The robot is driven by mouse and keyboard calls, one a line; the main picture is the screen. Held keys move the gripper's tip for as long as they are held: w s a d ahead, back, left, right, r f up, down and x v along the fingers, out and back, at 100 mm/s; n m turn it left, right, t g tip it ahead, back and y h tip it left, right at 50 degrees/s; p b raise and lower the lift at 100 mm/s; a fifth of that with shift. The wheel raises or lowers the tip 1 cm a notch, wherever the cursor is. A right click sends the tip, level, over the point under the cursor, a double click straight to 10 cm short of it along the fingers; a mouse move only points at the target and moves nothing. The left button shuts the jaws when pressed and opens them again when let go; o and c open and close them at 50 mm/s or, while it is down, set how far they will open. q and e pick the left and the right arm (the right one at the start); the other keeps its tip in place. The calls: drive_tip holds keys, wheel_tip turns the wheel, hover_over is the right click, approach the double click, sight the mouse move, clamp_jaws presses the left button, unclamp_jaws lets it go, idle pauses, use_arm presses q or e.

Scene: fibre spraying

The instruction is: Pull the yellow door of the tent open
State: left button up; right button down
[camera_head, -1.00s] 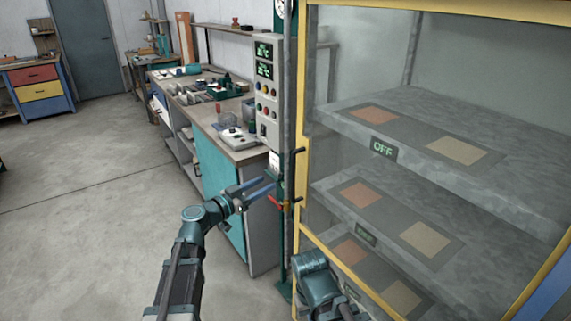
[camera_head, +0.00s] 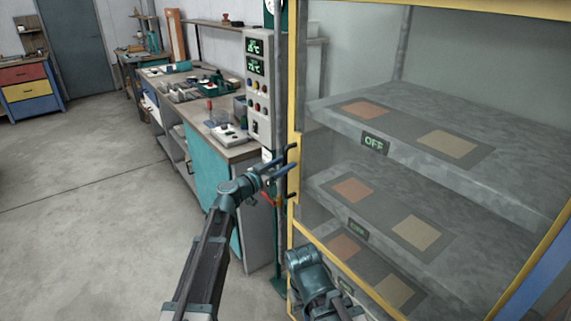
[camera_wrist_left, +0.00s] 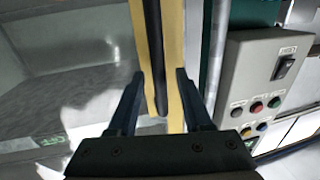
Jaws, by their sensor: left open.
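The yellow door (camera_head: 430,8) of the tent is a yellow frame around a clear panel, and it looks closed. Its dark vertical handle (camera_head: 291,150) is on the left edge of the frame. My left gripper (camera_head: 278,166) is open at the handle. In the left wrist view the black handle bar (camera_wrist_left: 153,60) runs between the two open fingers (camera_wrist_left: 158,82), in front of the yellow frame (camera_wrist_left: 174,45). I cannot tell whether either finger touches it.
Shelves with orange and tan panels (camera_head: 365,110) are behind the clear panel. A control box (camera_head: 257,90) with displays and buttons stands just left of the door. A red-handled valve (camera_head: 268,201) is below the handle. A workbench (camera_head: 205,170) is farther left, with open floor before it.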

use_arm(q)
drive_tip(key=shift+w+d, duration=0.35)
clamp_jaws()
idle(1.3)
